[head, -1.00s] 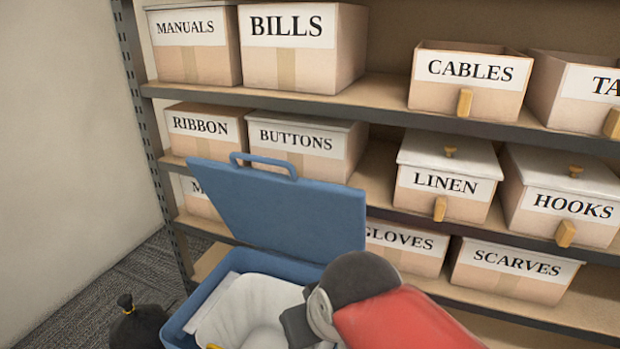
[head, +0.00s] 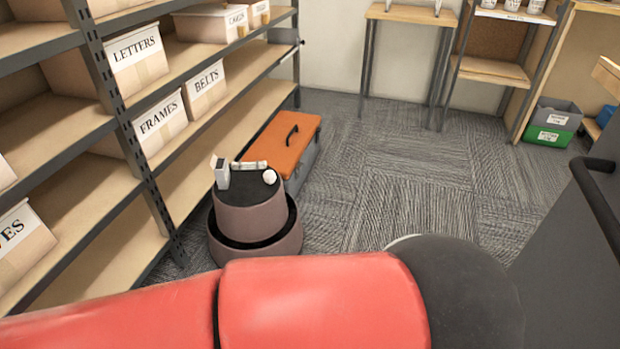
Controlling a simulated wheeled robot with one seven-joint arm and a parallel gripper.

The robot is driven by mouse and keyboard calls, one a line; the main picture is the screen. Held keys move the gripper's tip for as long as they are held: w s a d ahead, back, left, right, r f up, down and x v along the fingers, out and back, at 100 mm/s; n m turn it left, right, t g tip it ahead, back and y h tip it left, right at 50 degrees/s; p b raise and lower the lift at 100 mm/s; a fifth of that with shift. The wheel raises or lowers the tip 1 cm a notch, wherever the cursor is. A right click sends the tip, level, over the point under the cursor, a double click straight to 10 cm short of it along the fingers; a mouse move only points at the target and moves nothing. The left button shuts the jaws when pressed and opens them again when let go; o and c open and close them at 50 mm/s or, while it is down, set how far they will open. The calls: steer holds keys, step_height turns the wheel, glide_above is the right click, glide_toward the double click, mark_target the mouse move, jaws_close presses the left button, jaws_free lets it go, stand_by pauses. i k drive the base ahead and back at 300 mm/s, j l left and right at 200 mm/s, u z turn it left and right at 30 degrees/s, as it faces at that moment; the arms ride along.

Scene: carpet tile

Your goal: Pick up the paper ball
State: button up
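A small round white thing that looks like the paper ball (head: 270,177) lies on the dark top of a round brownish step stool (head: 250,219), left of the picture's middle. It sits near the right edge of that top. A pale box-like thing (head: 221,174) and a short light bar (head: 252,165) lie beside it. My red arm crosses the bottom of the view, nearer to me than the stool. My gripper is not in view.
Shelves with labelled boxes (head: 159,126) run along the left. A grey toolbox with an orange lid (head: 285,143) stands behind the stool. Wooden tables (head: 410,15) stand at the back. A grey and green crate (head: 551,122) is at the right. Carpet is clear in the middle.

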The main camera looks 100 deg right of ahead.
mark_target(269, 176)
steer(key=z, duration=0.5)
steer(key=i+z, duration=0.1)
steer(key=z, duration=0.85)
steer(key=i+z, duration=0.1)
steer(key=z, duration=0.4)
steer(key=j+z, duration=0.1)
steer(key=z, duration=0.9)
steer(key=j+z, duration=0.15)
steer(key=z, duration=0.3)
steer(key=u, duration=0.25)
steer(key=i+l+u, duration=0.15)
steer(key=l+u, duration=0.75)
steer(key=l, duration=0.15)
steer(key=l+u, duration=0.15)
steer(key=l, duration=1.3)
